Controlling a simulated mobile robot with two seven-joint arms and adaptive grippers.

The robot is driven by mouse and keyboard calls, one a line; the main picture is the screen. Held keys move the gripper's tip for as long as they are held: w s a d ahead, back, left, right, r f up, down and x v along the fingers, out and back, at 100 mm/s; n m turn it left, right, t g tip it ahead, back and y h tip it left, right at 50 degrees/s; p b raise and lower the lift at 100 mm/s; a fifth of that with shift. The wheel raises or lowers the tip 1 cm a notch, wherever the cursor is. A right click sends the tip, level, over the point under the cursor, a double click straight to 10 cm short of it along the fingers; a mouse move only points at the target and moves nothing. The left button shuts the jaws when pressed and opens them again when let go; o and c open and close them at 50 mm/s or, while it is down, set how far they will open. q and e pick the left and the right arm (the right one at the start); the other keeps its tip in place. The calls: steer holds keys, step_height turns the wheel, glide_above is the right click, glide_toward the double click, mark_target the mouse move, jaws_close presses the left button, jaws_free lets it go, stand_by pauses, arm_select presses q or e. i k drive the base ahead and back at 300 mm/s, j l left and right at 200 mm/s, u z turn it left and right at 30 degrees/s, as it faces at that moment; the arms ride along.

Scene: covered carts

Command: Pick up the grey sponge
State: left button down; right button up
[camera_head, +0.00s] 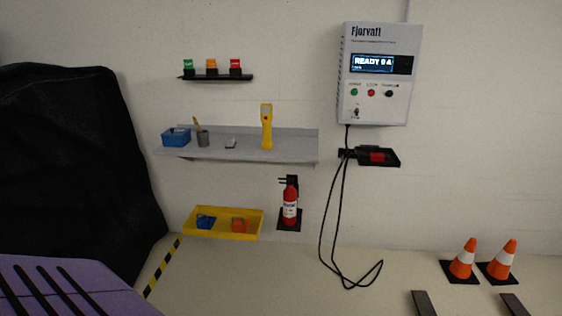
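A small grey block (231,142) lies on the grey wall shelf (290,147), between a grey cup and a yellow handheld device. It is the only thing in view that looks like the grey sponge, but it is too small to be sure. Neither of my grippers shows in the head view.
On the shelf stand a blue bin (176,138), a grey cup (203,139) and the yellow device (267,128). Below are a yellow tray (248,234) and a fire extinguisher (290,205). A cable (333,220) hangs at right. Orange cones (463,260) stand on the floor. A black-covered bulk (75,170) fills the left.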

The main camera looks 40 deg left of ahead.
mark_target(231, 143)
steer(key=u, duration=1.6)
steer(key=i+l, duration=0.1)
steer(key=i, duration=0.4)
steer(key=i+l+z, duration=0.1)
steer(key=i, duration=0.4)
